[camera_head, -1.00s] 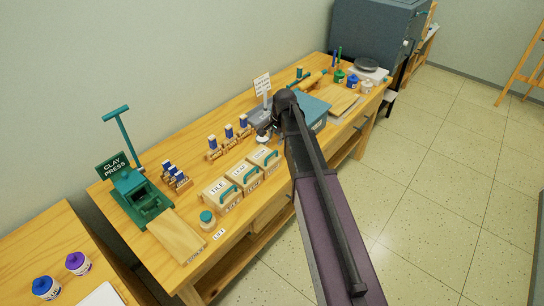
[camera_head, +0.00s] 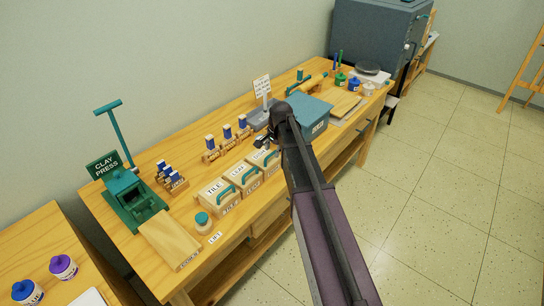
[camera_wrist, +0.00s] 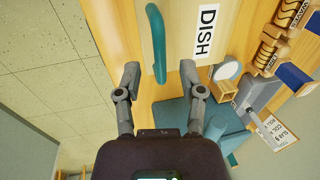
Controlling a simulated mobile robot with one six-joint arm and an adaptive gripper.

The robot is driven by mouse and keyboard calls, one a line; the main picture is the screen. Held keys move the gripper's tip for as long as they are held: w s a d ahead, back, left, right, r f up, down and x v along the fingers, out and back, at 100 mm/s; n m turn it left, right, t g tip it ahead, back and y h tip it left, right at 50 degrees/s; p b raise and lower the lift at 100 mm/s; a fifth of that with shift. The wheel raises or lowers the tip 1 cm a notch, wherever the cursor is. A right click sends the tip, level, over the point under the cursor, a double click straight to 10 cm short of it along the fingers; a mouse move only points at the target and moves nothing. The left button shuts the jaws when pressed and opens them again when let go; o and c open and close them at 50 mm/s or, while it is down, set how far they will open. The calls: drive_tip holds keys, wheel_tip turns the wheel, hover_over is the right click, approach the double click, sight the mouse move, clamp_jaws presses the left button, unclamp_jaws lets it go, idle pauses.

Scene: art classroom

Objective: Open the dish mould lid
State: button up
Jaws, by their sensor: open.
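The dish mould (camera_wrist: 178,42) is a pale wooden box with a white DISH label and a teal bar handle (camera_wrist: 156,42) on its lid. In the wrist view the lid looks closed, and only part of the box shows. My gripper (camera_wrist: 160,76) is open, with its two fingertips apart on either side of the handle's near end. I cannot tell how high the fingertips are above the lid. In the head view the dish mould (camera_head: 270,155) is the rightmost of three boxes in a row, next to my arm.
The tile mould (camera_head: 214,196) and leaf mould (camera_head: 240,175) stand left of the dish mould. A teal box (camera_head: 312,112) sits close on the right. A green clay press (camera_head: 130,198) is at the left end. The floor in front is clear.

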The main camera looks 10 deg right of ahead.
drive_tip(key=shift+w+a+f+b, duration=0.1)
drive_tip(key=shift+f+b, duration=0.35)
drive_tip(key=shift+f, duration=0.25)
drive_tip(key=shift+c, duration=0.2)
clamp_jaws()
